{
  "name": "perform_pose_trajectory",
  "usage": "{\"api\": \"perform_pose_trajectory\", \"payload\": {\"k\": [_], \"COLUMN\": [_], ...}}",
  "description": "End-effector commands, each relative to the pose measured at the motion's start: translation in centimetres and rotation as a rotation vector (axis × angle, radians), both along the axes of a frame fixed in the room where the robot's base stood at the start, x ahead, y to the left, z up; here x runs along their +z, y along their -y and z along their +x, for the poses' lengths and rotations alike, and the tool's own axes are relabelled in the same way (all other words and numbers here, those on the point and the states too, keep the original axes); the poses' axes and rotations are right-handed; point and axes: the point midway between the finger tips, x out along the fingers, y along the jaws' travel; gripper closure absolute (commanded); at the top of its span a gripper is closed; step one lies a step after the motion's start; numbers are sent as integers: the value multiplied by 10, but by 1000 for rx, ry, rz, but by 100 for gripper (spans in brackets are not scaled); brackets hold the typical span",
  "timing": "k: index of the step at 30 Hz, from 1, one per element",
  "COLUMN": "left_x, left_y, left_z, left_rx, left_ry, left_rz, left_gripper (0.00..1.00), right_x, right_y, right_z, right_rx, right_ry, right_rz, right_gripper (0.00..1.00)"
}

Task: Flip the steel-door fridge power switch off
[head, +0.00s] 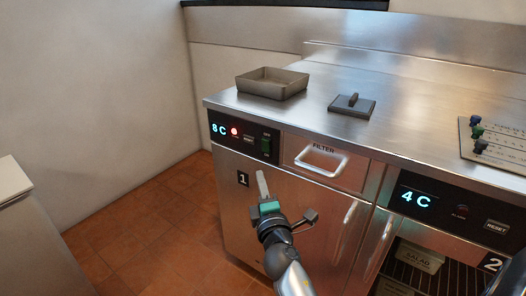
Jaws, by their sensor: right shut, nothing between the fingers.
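The steel-door fridge (228,195), marked 1, stands under the left part of the steel counter. Whether the switch is on or off is too small to tell. My right gripper (262,180) is shut and empty in front of the steel door. Its tip points up and appears just below the switch in the picture, with no visible contact. My left gripper is not in view.
A filter drawer (321,160) with a pale handle is right of the panel. A second fridge panel (446,202) reads "4 C" above an interior with labelled containers. A metal pan (272,83) and a flat handled press (352,105) rest on the counter. Tiled floor (130,222) is clear at left.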

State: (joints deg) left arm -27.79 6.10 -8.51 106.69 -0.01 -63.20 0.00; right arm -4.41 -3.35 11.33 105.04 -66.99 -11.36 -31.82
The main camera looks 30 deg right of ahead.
Motion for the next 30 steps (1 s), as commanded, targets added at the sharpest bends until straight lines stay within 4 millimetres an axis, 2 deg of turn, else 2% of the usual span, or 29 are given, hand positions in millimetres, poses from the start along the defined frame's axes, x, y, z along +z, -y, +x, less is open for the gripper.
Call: {"api": "perform_pose_trajectory", "payload": {"k": [11, 17, 24, 30], "left_x": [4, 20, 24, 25], "left_y": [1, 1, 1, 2], "left_z": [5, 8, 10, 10], "left_rx": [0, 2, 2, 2], "left_ry": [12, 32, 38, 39], "left_rz": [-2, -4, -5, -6], "left_gripper": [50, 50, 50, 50], "right_x": [5, 7, 12, 12], "right_y": [24, 35, 64, 71], "right_z": [57, 85, 96, 98], "right_rx": [-1, 0, -1, 0], "right_ry": [2, 0, 0, -1], "right_rz": [-1, 0, -1, 2], "right_gripper": [100, 100, 100, 100]}}
